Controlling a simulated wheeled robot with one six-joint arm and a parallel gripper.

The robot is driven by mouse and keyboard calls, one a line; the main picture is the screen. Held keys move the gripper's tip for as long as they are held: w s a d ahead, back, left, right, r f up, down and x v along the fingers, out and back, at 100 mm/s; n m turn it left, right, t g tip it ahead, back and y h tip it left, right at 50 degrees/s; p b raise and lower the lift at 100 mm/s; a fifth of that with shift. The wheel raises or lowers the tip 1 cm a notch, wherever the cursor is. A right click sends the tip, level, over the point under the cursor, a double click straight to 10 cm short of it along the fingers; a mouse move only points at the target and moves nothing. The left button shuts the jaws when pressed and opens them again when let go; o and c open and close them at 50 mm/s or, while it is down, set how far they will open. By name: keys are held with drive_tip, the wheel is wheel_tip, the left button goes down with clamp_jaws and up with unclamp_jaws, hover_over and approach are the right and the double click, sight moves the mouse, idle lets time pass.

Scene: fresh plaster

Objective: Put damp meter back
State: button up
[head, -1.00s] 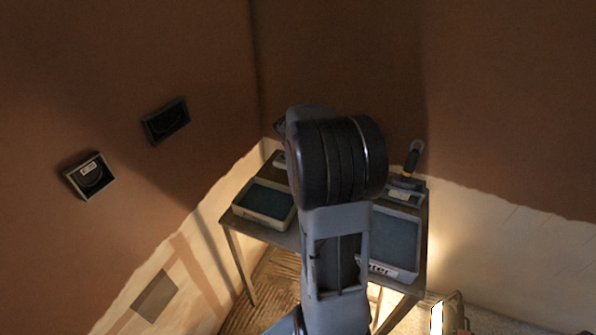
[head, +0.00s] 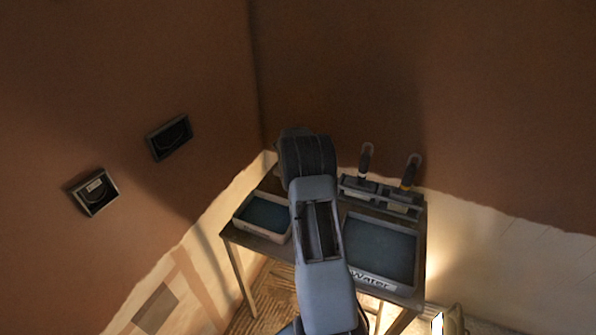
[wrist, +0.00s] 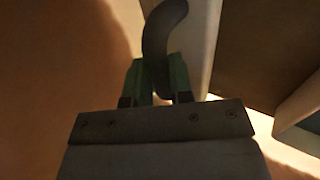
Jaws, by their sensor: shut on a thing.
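My gripper (wrist: 157,88) shows in the wrist view with its green fingers shut on a dark curved thing (wrist: 163,35). It may be the damp meter, but only a plain dark shape shows and I cannot be sure. In the head view my arm hides the gripper and what it holds, over the left back part of the table (head: 272,186). A rack (head: 381,197) stands at the table's back right. Two upright tools, a left one (head: 366,162) and a right one (head: 410,172), stand at it. I cannot tell what kind they are.
A smaller tray (head: 240,222) with a dark blue inside stands on the table's left. A larger tray marked "Water" (head: 372,282) stands on the right, in front of the rack. Two boxes, a lower one (head: 93,192) and an upper one (head: 169,138), sit on the left wall.

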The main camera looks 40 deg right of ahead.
drive_tip(key=shift+w+d+f, duration=0.1)
drive_tip(key=shift+w+f, duration=0.05)
drive_tip(key=shift+f, duration=0.45)
drive_tip(key=shift+w+d+f, duration=0.1)
drive_tip(key=shift+w+f, duration=0.05)
drive_tip(key=shift+f, duration=0.45)
drive_tip(key=shift+s+a+f, duration=0.1)
drive_tip(key=shift+f, duration=0.45)
drive_tip(key=o, duration=0.8)
drive_tip(key=shift+f, duration=0.1)
